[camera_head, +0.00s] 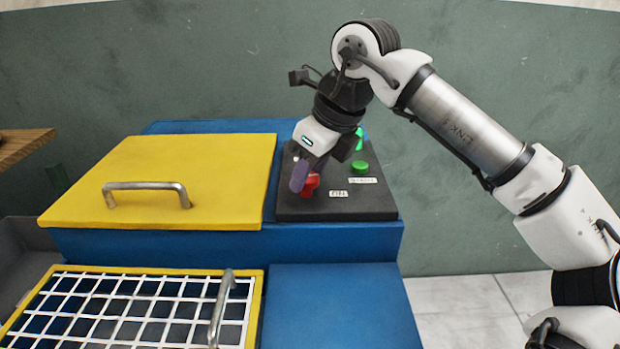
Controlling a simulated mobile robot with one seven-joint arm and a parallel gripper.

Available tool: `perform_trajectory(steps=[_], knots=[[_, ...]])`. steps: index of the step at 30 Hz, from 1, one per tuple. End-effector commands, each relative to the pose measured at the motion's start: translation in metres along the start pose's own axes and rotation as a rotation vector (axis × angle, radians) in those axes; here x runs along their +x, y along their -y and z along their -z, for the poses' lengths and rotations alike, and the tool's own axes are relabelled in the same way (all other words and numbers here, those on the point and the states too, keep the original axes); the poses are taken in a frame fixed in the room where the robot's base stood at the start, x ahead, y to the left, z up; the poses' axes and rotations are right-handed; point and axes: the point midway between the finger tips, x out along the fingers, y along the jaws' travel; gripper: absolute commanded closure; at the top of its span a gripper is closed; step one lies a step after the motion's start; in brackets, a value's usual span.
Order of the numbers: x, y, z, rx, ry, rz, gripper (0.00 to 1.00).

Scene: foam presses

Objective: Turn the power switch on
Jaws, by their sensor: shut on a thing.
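A dark control panel (290,208) sits on top of the blue machine, right of the yellow lid. A red switch (311,188) is on the panel's front part, partly hidden by my gripper. My gripper (305,184) points down at the panel with its purple fingers shut on the red switch. The far finger and the switch's exact setting are hidden. A green button (360,167) stands on the panel to the right, with a lit green part (359,139) behind it. Small white labels lie near the red switch and the green button.
The yellow lid (235,165) with a metal handle (147,187) is closed at left. A white grid (130,305) in a yellow frame lies in front. A wooden shelf edge (20,145) and grey bin (30,245) are far left. The floor at right is clear.

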Motion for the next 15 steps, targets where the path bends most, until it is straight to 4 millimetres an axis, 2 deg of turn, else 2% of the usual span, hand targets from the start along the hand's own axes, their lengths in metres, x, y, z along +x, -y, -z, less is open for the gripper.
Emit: perform_trajectory(steps=[6,15], knots=[[0.0009,-0.0006,0.0005,0.11,0.0,0.048,0.85],[-0.0001,-0.0009,0.0002,0.18,-0.001,0.076,0.85]])
